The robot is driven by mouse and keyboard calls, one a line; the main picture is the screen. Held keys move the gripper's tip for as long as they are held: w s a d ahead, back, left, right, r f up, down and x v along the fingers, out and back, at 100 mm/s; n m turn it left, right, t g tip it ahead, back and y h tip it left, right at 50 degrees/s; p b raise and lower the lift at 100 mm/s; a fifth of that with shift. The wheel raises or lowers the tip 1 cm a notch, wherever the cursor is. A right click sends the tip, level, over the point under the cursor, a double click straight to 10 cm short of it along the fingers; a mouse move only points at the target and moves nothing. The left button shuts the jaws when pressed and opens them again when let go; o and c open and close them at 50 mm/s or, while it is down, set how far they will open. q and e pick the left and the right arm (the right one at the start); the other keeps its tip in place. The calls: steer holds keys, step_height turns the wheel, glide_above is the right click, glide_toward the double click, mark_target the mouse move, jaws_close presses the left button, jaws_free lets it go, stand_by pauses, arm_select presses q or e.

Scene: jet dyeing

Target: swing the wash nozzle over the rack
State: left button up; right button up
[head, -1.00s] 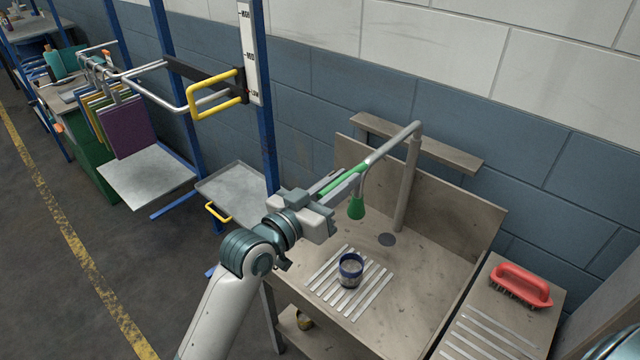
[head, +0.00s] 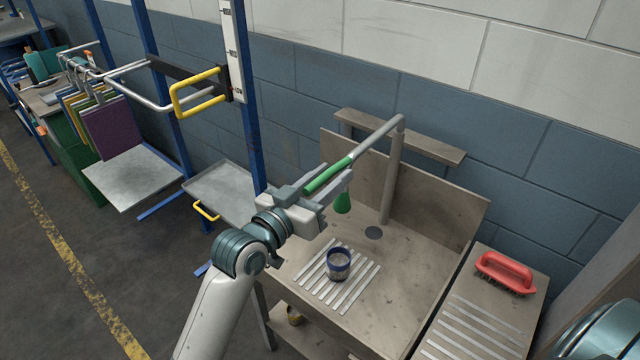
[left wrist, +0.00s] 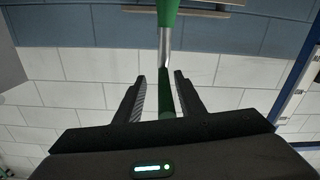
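The wash nozzle (head: 343,202) is a green cone hanging from a grey pipe (head: 376,141) on an upright post behind the sink. A green grip (head: 328,176) extends from the pipe. In the head view the nozzle appears above the slatted rack (head: 350,295), where a blue-rimmed cup (head: 338,264) stands. The exact height and alignment cannot be told. My left gripper (head: 322,181) is open, its fingers on either side of the grip. The left wrist view shows gaps between the fingers (left wrist: 160,98) and the green grip (left wrist: 165,100). My right gripper is out of view.
A side bench (head: 515,325) with a red brush (head: 506,271) is at right. A metal tray (head: 225,190) and a yellow-handled frame (head: 200,92) are at left. A backsplash and shelf (head: 400,137) stand behind the sink.

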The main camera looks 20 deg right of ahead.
arm_select(q)
steer(key=shift+s+a+f+b, duration=0.1)
steer(key=shift+a+b, duration=0.05)
steer(key=shift+a, duration=0.2)
steer(key=shift+s+a+f+b, duration=0.1)
steer(key=shift+a+b, duration=0.05)
steer(key=shift+a, duration=0.2)
steer(key=b+v, duration=0.4)
steer(key=v, duration=1.2)
steer(key=shift+s+r+b, duration=0.2)
steer(key=shift+b, duration=0.1)
steer(key=shift+d, duration=0.1)
